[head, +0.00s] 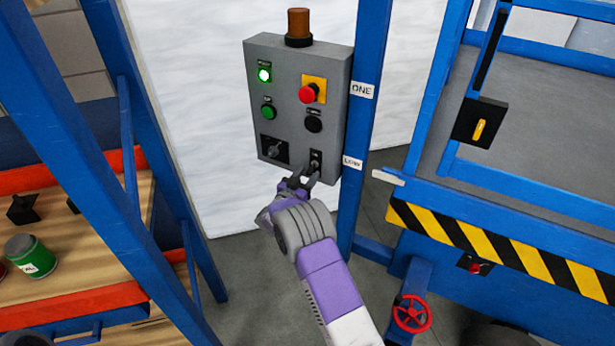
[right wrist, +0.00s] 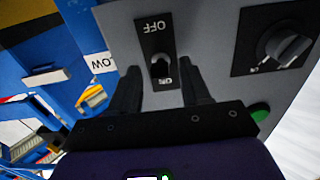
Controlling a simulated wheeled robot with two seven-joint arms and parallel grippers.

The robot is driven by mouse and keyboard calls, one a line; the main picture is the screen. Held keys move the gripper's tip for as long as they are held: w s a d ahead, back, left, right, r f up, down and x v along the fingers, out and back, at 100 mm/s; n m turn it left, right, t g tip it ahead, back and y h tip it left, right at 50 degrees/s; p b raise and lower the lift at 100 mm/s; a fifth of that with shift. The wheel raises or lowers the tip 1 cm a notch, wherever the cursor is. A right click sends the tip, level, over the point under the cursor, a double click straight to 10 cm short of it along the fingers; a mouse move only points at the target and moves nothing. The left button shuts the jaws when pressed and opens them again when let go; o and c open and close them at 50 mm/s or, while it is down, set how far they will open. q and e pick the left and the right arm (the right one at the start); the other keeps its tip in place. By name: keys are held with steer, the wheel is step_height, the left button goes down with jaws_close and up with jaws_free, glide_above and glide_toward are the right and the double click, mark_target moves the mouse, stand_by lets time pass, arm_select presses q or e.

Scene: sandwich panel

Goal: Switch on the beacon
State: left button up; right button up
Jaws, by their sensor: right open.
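The beacon (head: 299,24) is a dark amber cylinder on top of the grey control panel (head: 290,95); it looks unlit. A small black toggle switch (head: 315,161) sits at the panel's lower right. In the right wrist view the toggle's lever (right wrist: 160,66) shows between OFF and ON labels, upside down; I cannot tell for sure which way it leans. My right gripper (head: 304,178) is open just below the switch. In the right wrist view its two fingers (right wrist: 161,88) stand apart, one on each side of the switch plate. My left gripper is out of view.
The panel also has a lit green lamp (head: 264,75), a green button (head: 268,112), a red button (head: 307,94), a black button (head: 313,125) and a rotary knob (head: 275,150). A blue post (head: 365,120) stands close right. A shelf with cans (head: 35,255) is left.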

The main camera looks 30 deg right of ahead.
steer(key=shift+w+d, duration=0.25)
steer(key=shift+d, duration=0.05)
jaws_close()
steer(key=shift+r+p, duration=0.15)
steer(key=shift+p, duration=0.25)
step_height(320, 180, up, 2)
steer(key=g+y+p, duration=0.2)
steer(key=y+p, duration=0.1)
steer(key=p, duration=0.7)
steer(key=shift+d+y, duration=0.1)
steer(key=shift+y, duration=0.3)
steer(key=shift+g+p, duration=0.3)
steer(key=shift+p, duration=0.25)
